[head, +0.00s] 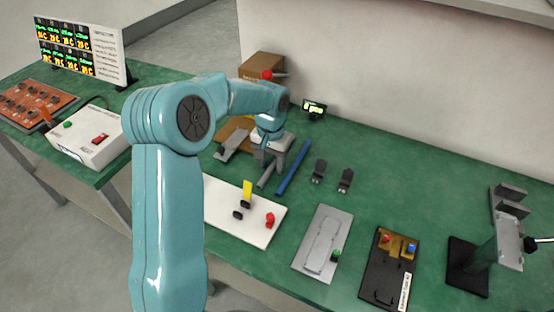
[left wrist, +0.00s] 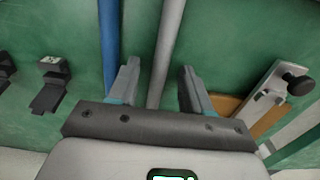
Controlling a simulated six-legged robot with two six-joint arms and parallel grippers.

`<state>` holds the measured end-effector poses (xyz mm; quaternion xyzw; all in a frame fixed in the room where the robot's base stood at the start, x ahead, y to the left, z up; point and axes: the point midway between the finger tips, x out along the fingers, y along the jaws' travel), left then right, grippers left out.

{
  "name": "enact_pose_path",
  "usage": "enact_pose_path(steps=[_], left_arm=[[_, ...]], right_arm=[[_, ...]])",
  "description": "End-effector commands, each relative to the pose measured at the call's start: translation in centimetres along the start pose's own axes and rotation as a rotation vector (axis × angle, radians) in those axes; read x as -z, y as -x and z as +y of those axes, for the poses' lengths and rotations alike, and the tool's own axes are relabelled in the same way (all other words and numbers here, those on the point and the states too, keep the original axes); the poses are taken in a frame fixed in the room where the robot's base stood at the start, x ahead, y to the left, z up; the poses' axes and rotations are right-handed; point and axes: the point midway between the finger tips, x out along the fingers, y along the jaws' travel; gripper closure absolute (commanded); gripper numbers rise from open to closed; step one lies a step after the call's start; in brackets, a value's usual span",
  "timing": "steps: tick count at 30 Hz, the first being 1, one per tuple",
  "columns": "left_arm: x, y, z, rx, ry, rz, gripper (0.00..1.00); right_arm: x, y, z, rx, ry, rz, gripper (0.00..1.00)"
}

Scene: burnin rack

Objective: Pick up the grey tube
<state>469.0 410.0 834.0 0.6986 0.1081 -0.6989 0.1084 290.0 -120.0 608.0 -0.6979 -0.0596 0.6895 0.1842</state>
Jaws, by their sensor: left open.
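The grey tube (head: 266,177) lies on the green table, left of a blue tube (head: 294,167), its upper part hidden by my left gripper in the head view. My left gripper (head: 269,161) is open over it, pointing down. In the left wrist view the grey tube (left wrist: 167,45) runs between the two open fingers of the gripper (left wrist: 159,68), with a gap on each side. The blue tube (left wrist: 109,45) runs beside it, outside the left finger. My right gripper is not in view.
Two small black holders (head: 345,180) stand right of the tubes. A white board (head: 252,232) with a yellow piece and red knob lies in front. A cardboard box (head: 262,66) stands behind. A grey plate (head: 322,243) and black fixture (head: 390,268) lie to the right.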

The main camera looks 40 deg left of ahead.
Motion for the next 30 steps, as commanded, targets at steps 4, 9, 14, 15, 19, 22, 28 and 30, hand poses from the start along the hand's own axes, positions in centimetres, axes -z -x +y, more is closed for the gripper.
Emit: enact_pose_path(steps=[4, 9, 14, 15, 19, 22, 28, 30], left_arm=[[0.0, -0.1, 0.0, 0.000, 0.000, 0.001, 0.51], [0.0, -0.1, 0.0, 0.000, 0.000, 0.001, 0.80], [0.0, -0.1, 0.0, 0.000, 0.000, 0.001, 1.00], [0.0, -0.1, 0.0, 0.000, 0.000, 0.001, 1.00], [0.0, -0.1, 0.0, 0.000, 0.000, 0.001, 1.00], [0.0, 0.1, 0.0, 0.000, 0.000, 0.001, 1.00], [0.1, 2.1, 0.0, 0.001, 0.000, 0.004, 1.00], [0.1, 3.5, 0.0, 0.001, 0.000, 0.005, 1.00]], right_arm=[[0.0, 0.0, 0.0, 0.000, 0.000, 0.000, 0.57], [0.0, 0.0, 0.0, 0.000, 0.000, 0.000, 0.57], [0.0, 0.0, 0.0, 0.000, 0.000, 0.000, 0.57], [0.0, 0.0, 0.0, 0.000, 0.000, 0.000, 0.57], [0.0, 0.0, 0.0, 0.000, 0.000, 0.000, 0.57], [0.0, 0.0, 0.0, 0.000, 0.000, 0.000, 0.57], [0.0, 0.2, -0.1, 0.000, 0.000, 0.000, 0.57], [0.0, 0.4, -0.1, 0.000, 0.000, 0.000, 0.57]])
